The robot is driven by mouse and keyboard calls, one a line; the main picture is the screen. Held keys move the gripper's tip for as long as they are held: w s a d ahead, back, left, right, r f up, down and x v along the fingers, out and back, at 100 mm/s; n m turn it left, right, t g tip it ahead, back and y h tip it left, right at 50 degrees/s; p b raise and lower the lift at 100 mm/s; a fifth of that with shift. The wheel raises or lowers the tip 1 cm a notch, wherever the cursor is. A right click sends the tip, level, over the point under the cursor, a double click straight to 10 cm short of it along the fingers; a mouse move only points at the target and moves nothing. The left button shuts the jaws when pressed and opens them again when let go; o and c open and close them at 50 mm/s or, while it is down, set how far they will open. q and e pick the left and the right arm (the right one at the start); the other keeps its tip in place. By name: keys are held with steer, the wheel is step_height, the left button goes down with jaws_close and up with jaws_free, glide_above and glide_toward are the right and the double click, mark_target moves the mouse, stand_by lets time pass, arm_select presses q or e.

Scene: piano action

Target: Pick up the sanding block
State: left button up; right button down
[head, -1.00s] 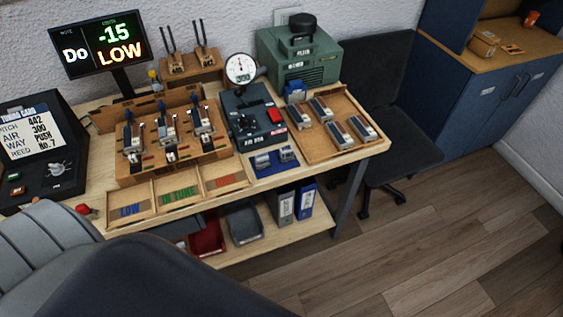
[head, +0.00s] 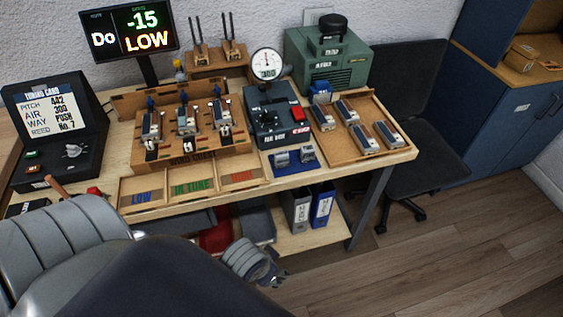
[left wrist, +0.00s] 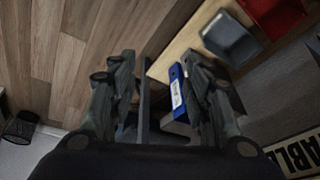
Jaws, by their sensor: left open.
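I cannot make out for sure which thing is the sanding block. Two small grey blocks sit side by side on a blue mat (head: 306,164) near the bench's front edge. My left gripper (head: 276,274) is low in front of the bench, below its top and away from the mat. In the left wrist view my left gripper (left wrist: 160,68) has its fingers apart with nothing held between them. A blue binder (left wrist: 177,92) shows behind the fingers. My right gripper is in neither current view.
The bench (head: 350,168) holds a wooden rack (head: 190,160), a gauge device (head: 268,125), a wooden tray (head: 400,150) of metal-topped blocks and a green machine (head: 327,60). Binders (head: 321,203) stand on the lower shelf. A chair (head: 405,130) stands at the right. Floor in front is clear.

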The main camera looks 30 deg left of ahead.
arm_select(q)
steer(key=w+a+r+m+t, duration=0.1)
steer(key=w+r+m+t, duration=0.2)
steer(key=w+r+t, duration=0.7)
steer(key=w+r+m+t, duration=0.3)
steer(key=w+r, duration=0.9)
steer(key=r, duration=0.6)
steer(key=w+d+r+m+t+h, duration=0.1)
steer(key=d+r+m+t+h, duration=0.1)
steer(key=d+r+m+h, duration=0.25)
steer(key=w+d+r+m+t+h, duration=0.1)
steer(key=d+r+m+t+h, duration=0.15)
steer(key=r+m, duration=0.4)
steer(key=s+d+r+m+g+h, duration=0.2)
steer(key=d+r+m+g+h, duration=0.2)
steer(key=d+m+g+h, duration=0.6)
steer(key=m+g+y, duration=1)
steer(key=m+y, duration=0.4)
steer(key=y, duration=0.2)
glide_above(281, 153)
steer(key=f, duration=2)
steer(key=shift+s+f, duration=0.1)
steer(key=shift+s, duration=0.1)
steer(key=f+p, duration=0.1)
steer(key=f, duration=0.4)
steer(key=shift+w+f+p, duration=0.2)
steer(key=shift+p, duration=0.2)
steer(key=shift+f, duration=0.25)
steer(key=c, duration=1.1)
jaws_close()
